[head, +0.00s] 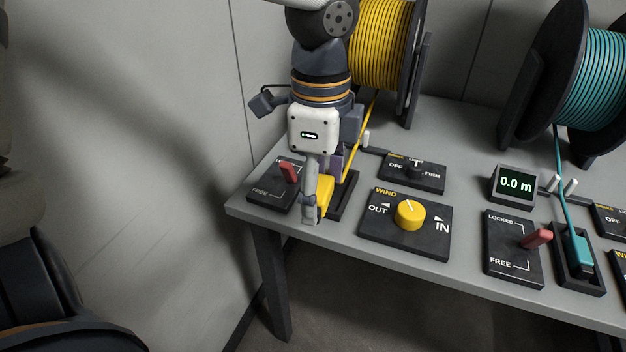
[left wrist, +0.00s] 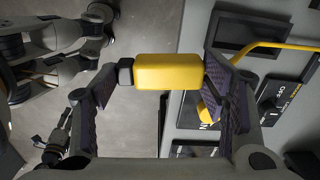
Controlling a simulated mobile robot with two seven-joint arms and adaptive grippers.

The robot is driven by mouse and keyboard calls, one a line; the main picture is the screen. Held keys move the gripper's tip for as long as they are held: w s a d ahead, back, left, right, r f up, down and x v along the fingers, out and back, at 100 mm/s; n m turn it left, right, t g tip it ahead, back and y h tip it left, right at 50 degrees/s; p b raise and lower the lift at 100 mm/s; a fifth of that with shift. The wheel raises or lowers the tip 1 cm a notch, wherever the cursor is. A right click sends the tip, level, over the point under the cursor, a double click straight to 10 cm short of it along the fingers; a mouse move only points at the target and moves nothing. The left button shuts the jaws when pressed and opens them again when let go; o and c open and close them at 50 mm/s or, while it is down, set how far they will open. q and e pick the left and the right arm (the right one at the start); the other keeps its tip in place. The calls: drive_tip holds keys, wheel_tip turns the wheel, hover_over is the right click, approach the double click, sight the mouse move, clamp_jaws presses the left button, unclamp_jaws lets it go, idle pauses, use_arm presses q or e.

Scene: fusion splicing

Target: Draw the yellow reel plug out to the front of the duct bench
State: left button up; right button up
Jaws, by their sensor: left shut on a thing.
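The yellow reel plug (head: 325,190) is at the front left of the duct bench (head: 340,231), beside its dark cradle (head: 345,197). My left gripper (head: 314,195) points down and is shut on the plug, hiding part of it. In the left wrist view the plug (left wrist: 168,71), with a black tip, lies between the finger pads of my left gripper (left wrist: 165,95). The yellow cable (head: 358,145) runs from the plug back to the yellow reel (head: 380,45).
A red lever (head: 289,172) stands on the locked/free panel left of the cradle. A yellow wind knob (head: 410,214) and a brake panel (head: 413,171) are to the right. Further right are the teal reel (head: 590,90), teal plug (head: 579,250) and a 0.0 m display (head: 515,184).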

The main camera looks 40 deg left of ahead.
use_arm(q)
drive_tip(key=w+d+n, duration=0.2)
drive_tip(key=d+n, duration=0.7)
drive_tip(key=n, duration=0.1)
drive_tip(key=shift+n, duration=0.4)
drive_tip(key=shift+w, duration=0.1)
